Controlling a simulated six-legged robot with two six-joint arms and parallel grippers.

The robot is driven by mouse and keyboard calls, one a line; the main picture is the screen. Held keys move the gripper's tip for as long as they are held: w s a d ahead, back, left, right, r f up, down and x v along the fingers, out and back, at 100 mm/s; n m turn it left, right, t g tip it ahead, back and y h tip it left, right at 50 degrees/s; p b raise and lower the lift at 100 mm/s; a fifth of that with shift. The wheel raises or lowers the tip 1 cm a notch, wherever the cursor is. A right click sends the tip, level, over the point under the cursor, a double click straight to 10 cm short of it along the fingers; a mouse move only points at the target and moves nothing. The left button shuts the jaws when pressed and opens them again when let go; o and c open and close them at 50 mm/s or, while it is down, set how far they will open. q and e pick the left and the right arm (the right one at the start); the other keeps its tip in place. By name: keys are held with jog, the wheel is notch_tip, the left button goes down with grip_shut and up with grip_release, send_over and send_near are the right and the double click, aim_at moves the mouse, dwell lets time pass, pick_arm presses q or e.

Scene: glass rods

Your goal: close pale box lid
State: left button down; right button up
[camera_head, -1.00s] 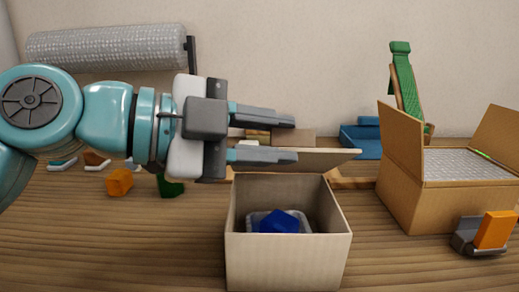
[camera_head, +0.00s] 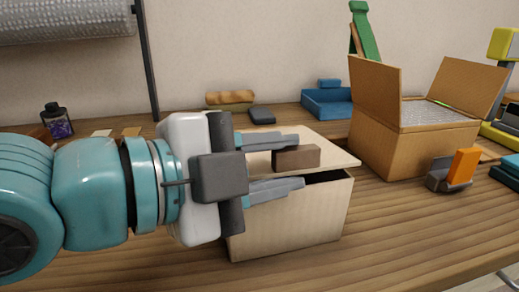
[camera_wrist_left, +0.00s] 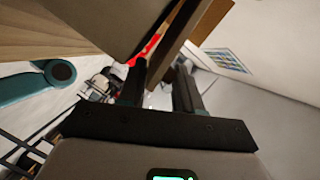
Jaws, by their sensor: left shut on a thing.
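The pale box (camera_head: 300,225) stands on the wooden table in the middle of the head view. Its pale lid (camera_head: 338,153) lies over the top, slightly tilted, with a dark gap under its front right edge. A brown block-shaped handle (camera_head: 297,157) sits on the lid. My left gripper (camera_head: 280,165) comes in from the left, with one finger behind the handle and one in front, shut on it. The left wrist view shows the fingers (camera_wrist_left: 158,88) close up, with brown panels between and beyond them. The box's inside is hidden. My right gripper is not in view.
An open cardboard box (camera_head: 410,150) with raised flaps stands to the right, with an orange and grey object (camera_head: 453,170) in front. Blue trays (camera_head: 327,100) and a dark small block (camera_head: 262,115) lie behind. A jar (camera_head: 57,121) stands back left. Front right table is clear.

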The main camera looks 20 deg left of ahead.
pick_arm(q)
jog(key=shift+d+f, duration=0.15)
jog(key=shift+f, duration=0.1)
jog(key=c, duration=1)
grip_release()
jog(key=shift+o, duration=0.2)
